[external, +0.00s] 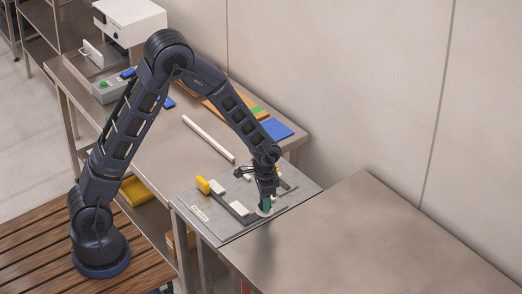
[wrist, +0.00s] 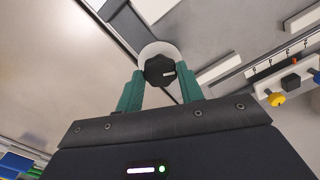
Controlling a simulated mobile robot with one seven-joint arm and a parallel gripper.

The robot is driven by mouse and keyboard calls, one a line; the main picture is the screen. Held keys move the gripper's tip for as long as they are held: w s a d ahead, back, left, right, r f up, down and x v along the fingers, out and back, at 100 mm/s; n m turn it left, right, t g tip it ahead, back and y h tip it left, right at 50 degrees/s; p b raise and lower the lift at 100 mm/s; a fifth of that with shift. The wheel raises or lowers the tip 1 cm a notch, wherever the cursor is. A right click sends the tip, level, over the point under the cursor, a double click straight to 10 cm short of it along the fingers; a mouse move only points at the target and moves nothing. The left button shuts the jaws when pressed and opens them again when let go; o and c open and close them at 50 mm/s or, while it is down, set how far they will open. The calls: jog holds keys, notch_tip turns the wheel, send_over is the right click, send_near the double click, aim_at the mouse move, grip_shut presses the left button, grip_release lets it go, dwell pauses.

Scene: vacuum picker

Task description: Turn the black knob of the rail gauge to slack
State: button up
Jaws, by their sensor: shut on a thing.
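The black knob (wrist: 159,70) shows in the wrist view between the tips of my gripper's green fingers. It is a faceted knob with a short white mark on its face, on a round white disc (wrist: 150,48). My gripper (wrist: 160,82) is shut on the knob, one finger at each side. In the external view my gripper (external: 266,205) reaches down to the right front part of the grey rail gauge plate (external: 222,231), and it hides the knob there. A scale with tick marks and a red pointer (wrist: 296,62) lies to the right in the wrist view.
A white rod (external: 208,138), a blue pad (external: 277,129) and a grey box with a green button (external: 106,91) lie farther back. The bench at the right (external: 370,235) is bare.

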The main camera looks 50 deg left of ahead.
jog(key=n, duration=0.5)
jog(key=shift+n, duration=2.5)
jog(key=o, duration=1)
jog(key=shift+r, duration=0.1)
notch_tip(320, 180, up, 11)
